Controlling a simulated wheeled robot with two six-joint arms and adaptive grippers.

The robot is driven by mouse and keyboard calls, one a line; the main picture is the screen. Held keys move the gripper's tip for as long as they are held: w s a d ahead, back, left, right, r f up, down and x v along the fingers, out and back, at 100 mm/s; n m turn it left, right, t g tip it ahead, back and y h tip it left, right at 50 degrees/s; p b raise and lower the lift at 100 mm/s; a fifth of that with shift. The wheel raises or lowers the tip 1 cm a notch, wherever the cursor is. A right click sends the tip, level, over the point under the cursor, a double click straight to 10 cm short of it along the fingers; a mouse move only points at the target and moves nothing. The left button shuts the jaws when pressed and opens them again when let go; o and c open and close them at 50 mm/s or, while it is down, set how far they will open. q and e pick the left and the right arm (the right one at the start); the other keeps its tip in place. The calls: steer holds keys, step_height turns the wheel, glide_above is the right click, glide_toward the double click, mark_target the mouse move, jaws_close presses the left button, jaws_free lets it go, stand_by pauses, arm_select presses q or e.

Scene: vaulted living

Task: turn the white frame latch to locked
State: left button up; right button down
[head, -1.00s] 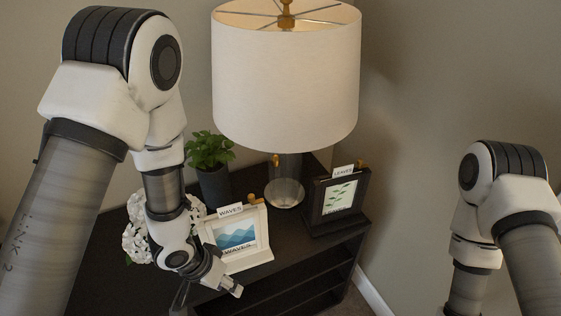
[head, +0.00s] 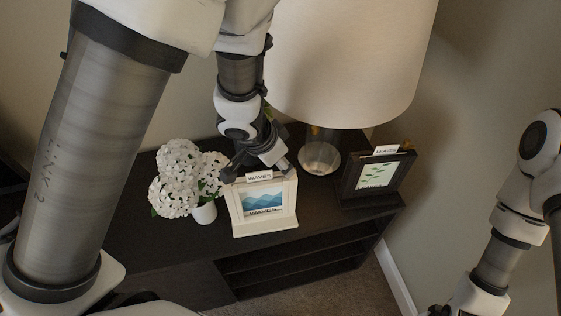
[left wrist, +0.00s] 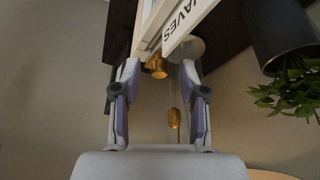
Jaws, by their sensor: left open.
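The white frame (head: 234,217) with a blue wave picture and a "WAVES" card (head: 259,176) stands on the dark cabinet. In the left wrist view the frame (left wrist: 146,24) and card (left wrist: 188,22) show at the top. Its brass latch knob (left wrist: 157,67) lies between my open left fingertips, with a gap to each; I cannot tell its turned position. In the head view my left gripper (head: 256,168) is at the frame's top edge and hides the latch. My right arm shows at the right, but its gripper is out of view.
White flowers (head: 176,180) in a small pot stand left of the frame. The lamp's shade (head: 345,60) is close to my left arm. The dark frame (head: 351,182) with a "LEAVES" card is to the right. A dark plant pot (left wrist: 280,38) is close in the wrist view.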

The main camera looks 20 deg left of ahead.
arm_select(q)
steer(key=shift+s+r, duration=0.1)
steer(key=shift+s, duration=0.05)
steer(key=shift+c, duration=1)
jaws_close()
steer(key=shift+r+m+p, duration=0.15)
steer(key=shift+m+p, duration=0.55)
steer(key=shift+p, duration=0.3)
steer(key=m+g+p, duration=0.1)
steer(key=m+p, duration=0.2)
steer(key=p, duration=0.3)
steer(key=m+g+h+p, duration=0.1)
steer(key=m+p, duration=0.2)
steer(key=p, duration=0.2)
steer(key=m+g+h+p, duration=0.1)
steer(key=m+p, duration=0.2)
steer(key=p, duration=0.3)
steer(key=shift+w+a+r+p, duration=0.1)
steer(key=shift+w+a+p, duration=0.05)
steer(key=shift+w+p, duration=0.2)
steer(key=shift+w+f+m+g, duration=0.1)
steer(key=shift+f+m+g, duration=0.15)
steer(key=shift+m+g, duration=0.45)
steer(key=shift+f+m, duration=0.1)
steer(key=shift+m, duration=0.8)
